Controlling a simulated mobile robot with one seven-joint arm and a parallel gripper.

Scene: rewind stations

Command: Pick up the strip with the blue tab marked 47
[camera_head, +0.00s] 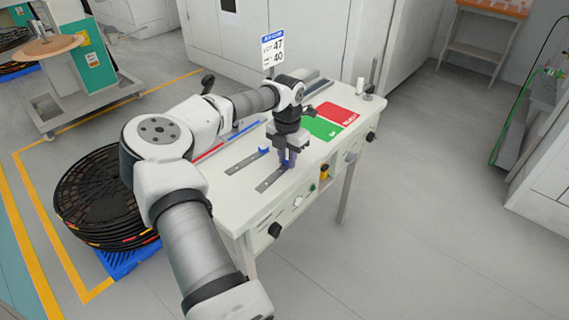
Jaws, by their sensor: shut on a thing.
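Two dark grey strips lie on the white station table (232,195), each with a blue tab at its far right end. The farther strip (242,162) has its blue tab (263,150) in plain view, left of my gripper. The nearer strip (268,183) runs up to my gripper (287,164), and its blue tab is mostly hidden by the fingers. My gripper points down and is shut on the nearer strip at its tab end. The strip still looks flat on the table. Marks on the tabs are too small to read.
A sign (272,50) on a post shows 47 and 40. A red pad (339,114) and a green pad (322,128) lie right of my gripper. A red and a blue bar lie behind the strips. Stacked black reels (95,200) stand left of the table.

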